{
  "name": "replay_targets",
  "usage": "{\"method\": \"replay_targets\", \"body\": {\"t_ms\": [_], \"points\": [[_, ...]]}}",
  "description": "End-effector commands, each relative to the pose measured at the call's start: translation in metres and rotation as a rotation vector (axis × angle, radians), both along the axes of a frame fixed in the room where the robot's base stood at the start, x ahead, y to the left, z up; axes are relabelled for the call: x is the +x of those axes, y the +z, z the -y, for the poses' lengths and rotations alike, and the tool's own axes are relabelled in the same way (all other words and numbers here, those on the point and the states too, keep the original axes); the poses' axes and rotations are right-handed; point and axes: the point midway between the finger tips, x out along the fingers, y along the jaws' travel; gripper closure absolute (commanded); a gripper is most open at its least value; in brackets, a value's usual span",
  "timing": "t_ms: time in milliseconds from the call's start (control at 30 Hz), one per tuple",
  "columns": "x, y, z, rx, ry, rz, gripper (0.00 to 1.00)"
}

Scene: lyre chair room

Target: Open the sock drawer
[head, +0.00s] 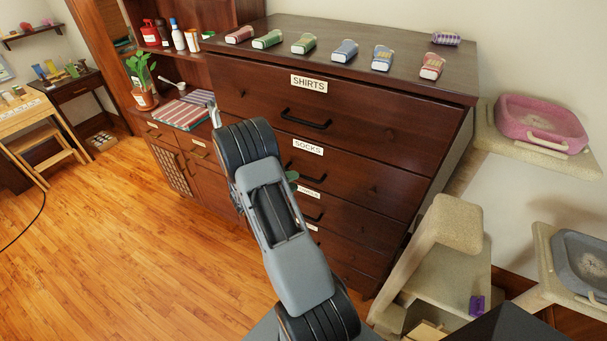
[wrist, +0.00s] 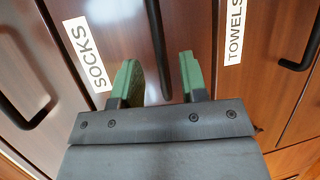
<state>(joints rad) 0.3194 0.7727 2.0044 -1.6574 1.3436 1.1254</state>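The sock drawer (head: 345,178) is the second drawer of the dark wood dresser, under the SOCKS label (head: 308,147); its front looks flush and shut. Its black bar handle (head: 313,179) is partly hidden by my arm. In the wrist view, the handle (wrist: 156,45) runs up the picture between the SOCKS label (wrist: 85,52) and the TOWELS label (wrist: 233,32). My gripper (wrist: 160,78) is open, with one green finger on each side of the handle's line. I cannot tell whether the fingers touch it. In the head view, only a green fingertip (head: 292,176) shows beside my arm.
The SHIRTS drawer (head: 375,125) is above and the towels drawer handle (wrist: 300,50) is below. Several rolled items, such as a red one (head: 432,66), lie on the dresser top. A beige cat tree (head: 440,260) stands close at right. Wooden floor (head: 130,240) is clear at left.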

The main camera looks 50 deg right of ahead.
Motion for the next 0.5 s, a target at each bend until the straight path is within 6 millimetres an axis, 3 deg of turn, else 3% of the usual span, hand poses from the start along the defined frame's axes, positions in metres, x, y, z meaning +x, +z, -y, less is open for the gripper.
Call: {"method": "replay_targets", "body": {"t_ms": [200, 500], "points": [[-0.006, -0.004, 0.032, 0.0, -0.002, -0.001, 0.6], [-0.008, -0.009, 0.05, 0.0, -0.001, 0.0, 0.6]]}}
